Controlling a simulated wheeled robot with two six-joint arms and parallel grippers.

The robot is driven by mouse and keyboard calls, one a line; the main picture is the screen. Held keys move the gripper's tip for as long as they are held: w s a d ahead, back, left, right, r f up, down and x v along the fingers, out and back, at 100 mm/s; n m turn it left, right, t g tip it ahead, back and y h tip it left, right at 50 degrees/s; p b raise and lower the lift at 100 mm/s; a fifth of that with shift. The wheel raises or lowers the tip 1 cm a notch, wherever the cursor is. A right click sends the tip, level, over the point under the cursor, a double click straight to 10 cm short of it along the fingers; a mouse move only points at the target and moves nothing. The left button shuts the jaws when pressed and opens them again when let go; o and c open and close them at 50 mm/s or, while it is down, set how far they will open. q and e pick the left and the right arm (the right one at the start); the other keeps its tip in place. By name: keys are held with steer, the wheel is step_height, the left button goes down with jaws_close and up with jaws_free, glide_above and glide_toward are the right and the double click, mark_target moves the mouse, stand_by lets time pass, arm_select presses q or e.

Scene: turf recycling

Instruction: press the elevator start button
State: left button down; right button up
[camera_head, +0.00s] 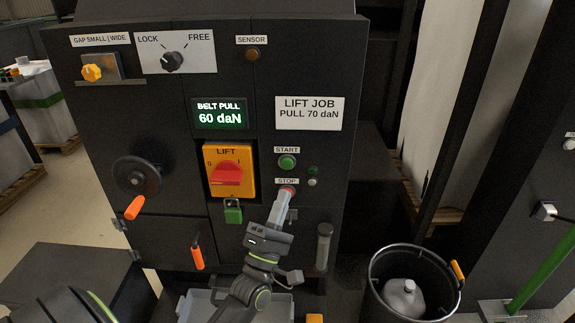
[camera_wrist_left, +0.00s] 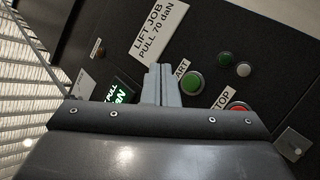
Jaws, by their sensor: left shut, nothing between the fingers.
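The green START button (camera_head: 287,162) is on the dark control panel; it also shows in the wrist view (camera_wrist_left: 193,84). The red STOP button (camera_head: 288,188) is below it, partly covered by my gripper in the head view; it shows in the wrist view (camera_wrist_left: 238,107). My left gripper (camera_head: 286,193) is shut and empty, its tips overlapping the STOP button's lower part in the head view. In the wrist view its fingers (camera_wrist_left: 161,83) appear beside the START label. Whether they touch the panel cannot be told. My right gripper is not in view.
A red LIFT switch (camera_head: 227,174) on a yellow plate is left of the buttons, with a green padlock (camera_head: 233,212) below. The display (camera_head: 220,114) reads 60 daN; a sign (camera_head: 309,113) reads PULL 70 daN. A black bucket (camera_head: 375,276) stands right.

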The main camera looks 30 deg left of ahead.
mark_target(289, 161)
arm_select(q)
steer(key=shift+w+a, duration=0.75)
steer(key=shift+w, duration=0.45)
steer(key=shift+w+a, duration=0.75)
steer(key=shift+w, duration=0.45)
steer(key=shift+w+a, duration=0.75)
steer(key=shift+w, duration=0.45)
steer(key=shift+w, duration=0.15)
steer(key=shift+w+a, duration=0.2)
steer(key=shift+w+a+b, duration=0.25)
steer(key=shift+w+b, duration=0.15)
steer(key=shift+s+d, duration=0.5)
steer(key=shift+s, duration=0.25)
